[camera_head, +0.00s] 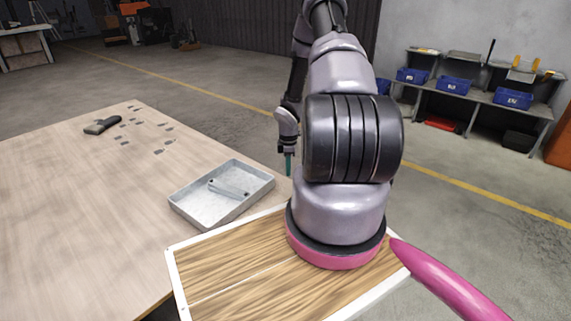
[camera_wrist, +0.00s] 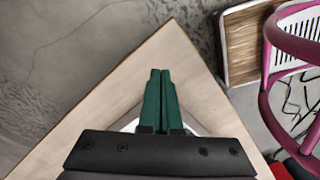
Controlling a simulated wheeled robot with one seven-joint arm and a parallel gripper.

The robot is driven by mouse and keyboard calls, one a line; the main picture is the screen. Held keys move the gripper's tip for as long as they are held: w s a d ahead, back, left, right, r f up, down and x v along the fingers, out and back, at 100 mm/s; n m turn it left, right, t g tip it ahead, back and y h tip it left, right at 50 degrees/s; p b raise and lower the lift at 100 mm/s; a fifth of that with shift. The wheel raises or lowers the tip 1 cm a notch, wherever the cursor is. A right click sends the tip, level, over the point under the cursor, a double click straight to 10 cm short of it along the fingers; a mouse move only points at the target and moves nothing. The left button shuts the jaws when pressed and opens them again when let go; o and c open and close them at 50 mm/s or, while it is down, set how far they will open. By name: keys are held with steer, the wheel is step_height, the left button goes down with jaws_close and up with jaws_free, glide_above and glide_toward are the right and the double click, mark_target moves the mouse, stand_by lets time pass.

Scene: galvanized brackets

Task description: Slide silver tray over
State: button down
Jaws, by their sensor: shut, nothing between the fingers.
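The silver tray (camera_head: 181,205) is a shallow rectangular metal tray on the wooden table, near the table's right edge. A small grey metal piece (camera_head: 228,188) lies inside it. My gripper (camera_head: 289,172) points down just to the right of the tray's far right corner, with a small gap seen between them in the head view. In the wrist view, the two green fingers (camera_wrist: 161,72) are together and empty. Only pale slivers show beside the finger bases there; the fingers and gripper body hide most of what lies behind them.
The wooden table (camera_head: 70,220) has much bare surface left of the tray. A dark object (camera_head: 101,125) and several small grey pieces (camera_head: 163,126) lie at its far end. The table corner (camera_wrist: 172,32) shows in the wrist view. Shelving with blue bins (camera_head: 453,83) stands far off.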

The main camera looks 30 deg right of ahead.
mark_target(279, 186)
step_height(279, 186, down, 4)
steer(key=shift+s+f, duration=0.1)
steer(key=a, duration=0.1)
steer(key=w, duration=0.1)
steer(key=a, duration=0.1)
steer(key=shift+w+a+f, duration=0.2)
steer(key=shift+a+f, duration=0.05)
steer(key=shift+a, duration=0.05)
steer(key=shift+w+a, duration=0.2)
steer(key=shift+a, duration=0.25)
